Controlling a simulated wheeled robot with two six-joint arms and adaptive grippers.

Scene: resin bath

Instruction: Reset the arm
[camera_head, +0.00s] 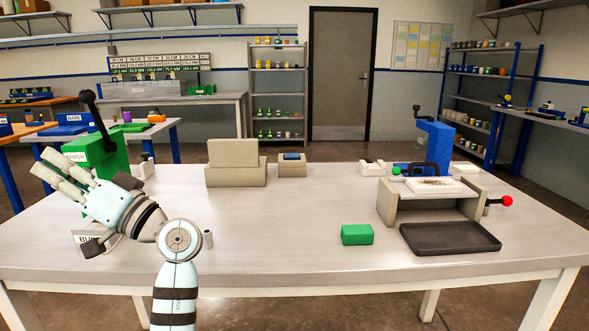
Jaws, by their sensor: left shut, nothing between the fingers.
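My left arm rises from the bottom edge left of centre and bends up to the left over the table (290,258). My left gripper (48,168) is at the table's left end, its pale fingers pointing up and left. It is shut with nothing held, in front of a green press-like device (98,148) with a black lever, which it partly covers. My right gripper is not in view.
A green block (357,235) lies right of centre beside a black tray (450,238). Behind the tray stands a beige stand (405,207) with a red knob; a blue device (436,145) is farther back. Beige blocks (235,174) stand at the back. The table's front middle is clear.

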